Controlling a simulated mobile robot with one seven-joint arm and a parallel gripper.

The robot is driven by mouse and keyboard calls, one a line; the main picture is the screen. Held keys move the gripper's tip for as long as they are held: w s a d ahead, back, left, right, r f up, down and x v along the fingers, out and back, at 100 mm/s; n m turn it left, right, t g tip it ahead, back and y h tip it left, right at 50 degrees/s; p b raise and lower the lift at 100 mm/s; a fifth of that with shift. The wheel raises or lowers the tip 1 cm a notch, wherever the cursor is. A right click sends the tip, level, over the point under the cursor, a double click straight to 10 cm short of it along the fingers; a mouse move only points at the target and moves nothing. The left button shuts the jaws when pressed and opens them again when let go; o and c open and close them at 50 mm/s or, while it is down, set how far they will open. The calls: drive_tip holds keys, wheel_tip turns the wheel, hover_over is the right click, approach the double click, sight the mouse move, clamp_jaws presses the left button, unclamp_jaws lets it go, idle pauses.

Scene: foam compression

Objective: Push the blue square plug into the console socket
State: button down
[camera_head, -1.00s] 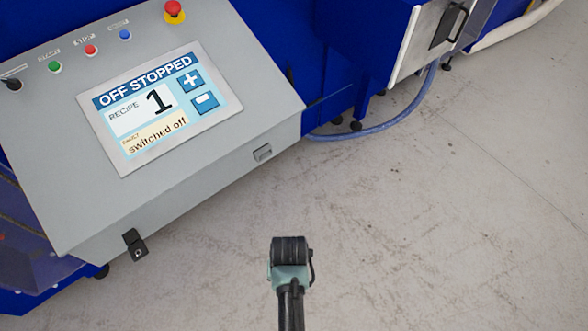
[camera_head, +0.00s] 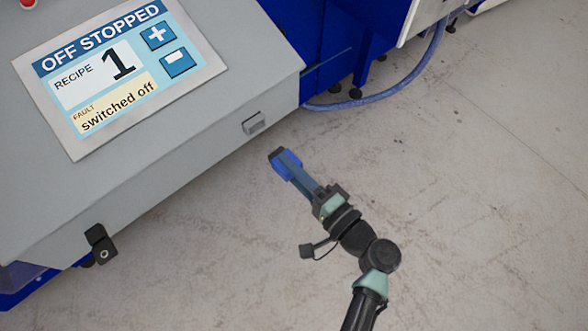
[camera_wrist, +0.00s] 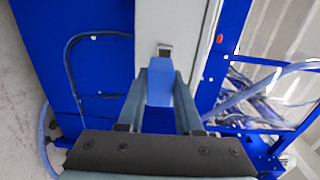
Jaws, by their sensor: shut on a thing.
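The blue plug (camera_head: 286,164) is held between the fingers of my gripper (camera_head: 290,168), with a dark front end toward the console. In the wrist view the plug (camera_wrist: 160,82) sits between the two fingers of my gripper (camera_wrist: 160,90). The console socket (camera_head: 254,123) is a small grey box on the front face of the grey console (camera_head: 190,148). In the wrist view the socket (camera_wrist: 164,50) shows just beyond the plug's tip. In the head view a gap of floor shows between plug and socket, so they are apart.
The console screen (camera_head: 120,70) reads OFF STOPPED, recipe 1, switched off. A black latch-like fitting (camera_head: 101,244) is on the console's lower left edge. A blue hose (camera_head: 400,85) curves along the floor at the machine's foot. The floor to the right is clear.

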drive_tip(key=shift+d+r+t, duration=0.25)
drive_tip(key=shift+d+t, duration=0.05)
drive_tip(key=shift+d, duration=0.05)
drive_tip(key=shift+w+r, duration=0.1)
drive_tip(key=shift+w, duration=0.1)
drive_tip(key=shift+x, duration=2)
drive_tip(key=shift+b+x, duration=0.45)
drive_tip(key=shift+x, duration=0.55)
drive_tip(key=shift+b+x, duration=0.6)
drive_tip(key=shift+x, duration=0.45)
drive_tip(key=c, duration=0.5)
unclamp_jaws()
drive_tip(key=shift+a, duration=0.1)
drive_tip(key=shift+v, duration=3)
